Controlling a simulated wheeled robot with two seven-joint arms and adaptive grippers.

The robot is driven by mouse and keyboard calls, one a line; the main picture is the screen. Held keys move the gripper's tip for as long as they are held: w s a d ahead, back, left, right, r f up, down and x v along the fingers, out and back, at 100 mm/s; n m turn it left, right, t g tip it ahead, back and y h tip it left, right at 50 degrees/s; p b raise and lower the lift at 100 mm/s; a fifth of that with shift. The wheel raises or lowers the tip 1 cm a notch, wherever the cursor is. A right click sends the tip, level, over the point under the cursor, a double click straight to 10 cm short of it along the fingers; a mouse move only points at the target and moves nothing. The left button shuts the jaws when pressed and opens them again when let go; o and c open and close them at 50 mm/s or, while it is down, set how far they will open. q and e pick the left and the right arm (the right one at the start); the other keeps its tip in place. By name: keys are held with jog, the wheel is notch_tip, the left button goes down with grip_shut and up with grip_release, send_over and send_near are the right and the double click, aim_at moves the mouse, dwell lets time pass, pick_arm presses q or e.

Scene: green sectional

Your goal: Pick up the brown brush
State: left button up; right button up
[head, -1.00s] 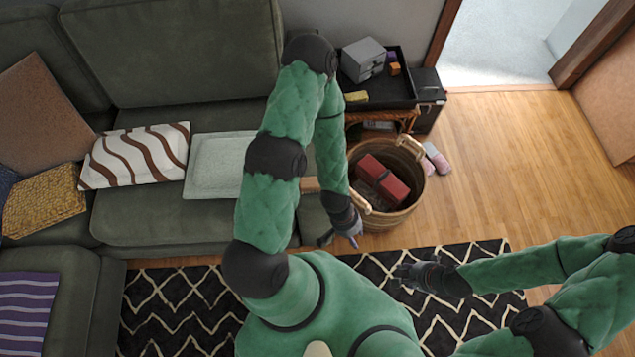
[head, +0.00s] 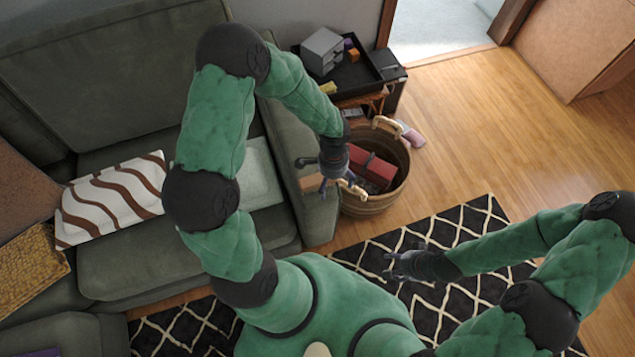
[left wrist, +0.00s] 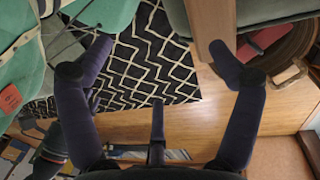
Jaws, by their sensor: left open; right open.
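I cannot make out a brown brush for certain in either view. A small brown, wood-like piece (head: 309,183) shows by the sofa arm, partly behind my left gripper; a brown strip (left wrist: 208,22) also shows at the top of the left wrist view. I cannot tell whether either is the brush. My left gripper (head: 326,180) is open and empty, above the sofa arm and the near side of the basket. Its spread dark fingers show in the left wrist view (left wrist: 160,60). My right gripper (head: 388,265) is open and empty over the patterned rug.
The wicker basket (head: 380,204) holds a red item (head: 374,169). Behind it, a black tray (head: 358,80) on a side table holds a grey box (head: 322,50) and small yellow and orange items. The green sofa (head: 130,268) stands left.

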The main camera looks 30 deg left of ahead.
aim_at(319, 181)
pick_arm(q)
jog(key=shift+m+y, duration=0.6)
jog(key=shift+y, duration=0.3)
jog(key=a+r, duration=0.1)
jog(key=w+a+r, duration=0.2)
jog(key=a, duration=0.1)
jog(key=shift+a+f, duration=0.1)
jog(key=shift+a, duration=0.05)
jog(key=f+b, duration=0.1)
jog(key=f, duration=0.2)
jog(key=f+b, duration=0.1)
jog(key=f, duration=0.1)
jog(key=shift+s+a+f+b, duration=0.25)
jog(key=shift+b, duration=0.1)
jog(key=f+b, duration=0.2)
jog(key=f, duration=0.3)
jog(key=shift+s+a+b, duration=0.1)
jog(key=shift+s+b, duration=0.25)
jog(key=shift+b, duration=0.05)
jog(key=c, duration=1.5)
jog(key=shift+o, duration=0.2)
jog(key=shift+r+p, duration=0.6)
jog(key=shift+r, duration=0.3)
jog(key=s+d+r+p, duration=0.6)
jog(key=s+d+r, duration=0.3)
jog(key=d+r, duration=0.1)
jog(key=shift+d+r, duration=0.3)
jog(key=shift+r, duration=0.4)
